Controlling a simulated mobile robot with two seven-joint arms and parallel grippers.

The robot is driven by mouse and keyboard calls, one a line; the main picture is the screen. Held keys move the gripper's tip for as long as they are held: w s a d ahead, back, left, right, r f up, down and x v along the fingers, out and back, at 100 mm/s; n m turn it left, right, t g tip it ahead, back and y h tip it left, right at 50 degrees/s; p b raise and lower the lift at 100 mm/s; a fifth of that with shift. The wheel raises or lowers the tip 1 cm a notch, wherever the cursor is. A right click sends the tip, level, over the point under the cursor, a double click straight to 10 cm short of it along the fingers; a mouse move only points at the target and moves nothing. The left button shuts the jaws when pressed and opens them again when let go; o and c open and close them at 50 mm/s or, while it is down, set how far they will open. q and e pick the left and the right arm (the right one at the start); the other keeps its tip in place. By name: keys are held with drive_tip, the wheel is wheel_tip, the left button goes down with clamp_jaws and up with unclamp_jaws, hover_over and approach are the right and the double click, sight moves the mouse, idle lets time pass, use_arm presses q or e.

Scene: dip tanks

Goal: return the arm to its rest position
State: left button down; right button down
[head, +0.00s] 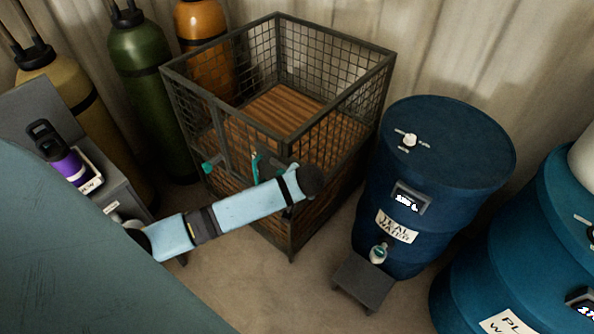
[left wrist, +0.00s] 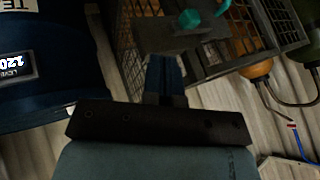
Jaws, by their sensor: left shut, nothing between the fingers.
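My left arm (head: 245,205) reaches in from the left in the head view, its pale blue link crossing in front of the wire cage (head: 335,108). The arm's dark round end lies over the cage's front corner. I cannot make out the fingers there. In the left wrist view my left gripper (left wrist: 166,78) is shut and empty, its dark fingers together beyond a black mount bar. A grey plate with teal knobs (left wrist: 190,20) shows past the fingers; I cannot tell whether they touch. My right gripper is in neither view.
The teal water drum (head: 440,170) stands right of the cage, with a tap above a small grey stand (head: 364,283). Another blue drum (head: 480,280) is at far right. Gas cylinders (head: 150,85) stand behind left. A purple bottle (head: 68,165) sits on a grey cabinet.

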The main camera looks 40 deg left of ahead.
use_arm(q)
drive_tip(key=shift+v, duration=0.9)
drive_tip(key=shift+d, duration=0.1)
drive_tip(key=s+d+f+m+t+h, duration=0.25)
drive_tip(key=s+d+f+h, duration=0.35)
drive_tip(key=s+d+f, duration=0.3)
drive_tip(key=s+d+r+t+h, duration=0.1)
drive_tip(key=s, duration=0.4)
drive_tip(key=s+d+r+t+h, duration=0.1)
drive_tip(key=s+d+t, duration=0.1)
drive_tip(key=s, duration=0.4)
drive_tip(key=shift+s+r+m, duration=0.35)
drive_tip(key=shift+r+m, duration=0.05)
drive_tip(key=shift+m, duration=0.05)
drive_tip(key=shift+t, duration=0.25)
